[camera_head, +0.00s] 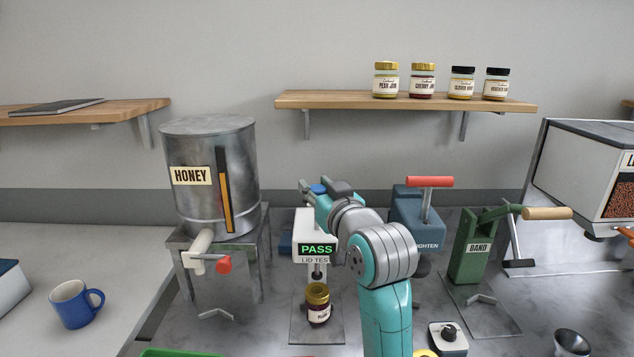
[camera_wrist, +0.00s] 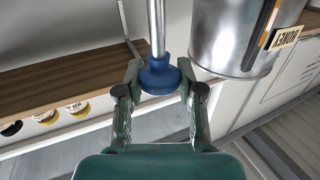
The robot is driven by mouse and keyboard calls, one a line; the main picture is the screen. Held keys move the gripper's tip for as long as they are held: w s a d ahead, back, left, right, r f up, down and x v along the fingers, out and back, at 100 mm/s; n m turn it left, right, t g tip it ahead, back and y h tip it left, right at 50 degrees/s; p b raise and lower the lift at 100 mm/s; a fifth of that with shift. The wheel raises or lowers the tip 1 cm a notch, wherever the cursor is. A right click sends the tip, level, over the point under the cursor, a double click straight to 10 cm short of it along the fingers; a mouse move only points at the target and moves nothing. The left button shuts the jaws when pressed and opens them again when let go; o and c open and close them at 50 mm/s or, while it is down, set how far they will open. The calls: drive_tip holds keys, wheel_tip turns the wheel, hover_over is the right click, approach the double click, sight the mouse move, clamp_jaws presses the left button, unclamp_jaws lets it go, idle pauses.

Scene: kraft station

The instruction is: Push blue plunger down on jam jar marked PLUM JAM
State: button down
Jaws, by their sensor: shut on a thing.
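The blue plunger (camera_head: 318,188) is a round knob on top of the white lid tester (camera_head: 303,225), whose green display reads PASS. In the wrist view the blue plunger (camera_wrist: 158,76) sits on a metal rod between my fingers. My gripper (camera_head: 322,192) is shut on the plunger, with a fingertip on either side in the wrist view (camera_wrist: 160,82). The jam jar (camera_head: 318,306) stands upright on the tester's base plate, under its tip. Its lid is gold and its contents dark; its label is too small to read fully.
A steel honey tank (camera_head: 195,205) stands left of the tester. A blue device with a red handle (camera_head: 430,182) and a green BAND press (camera_head: 472,250) stand to the right. Several jars (camera_head: 422,80) line the wall shelf (camera_head: 330,100). A blue mug (camera_head: 75,304) sits at left.

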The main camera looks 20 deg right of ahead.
sight(318, 230)
wheel_tip(318, 230, down, 7)
drive_tip(key=shift+r, duration=0.1)
drive_tip(key=c, duration=0.8)
unclamp_jaws()
drive_tip(key=shift+w, duration=0.15)
drive_tip(key=shift+o, duration=0.3)
drive_tip(key=shift+r, duration=0.15)
drive_tip(key=shift+s, duration=0.4)
drive_tip(key=s, duration=1.1)
drive_tip(key=shift+s+d, duration=0.2)
drive_tip(key=shift+d, duration=0.25)
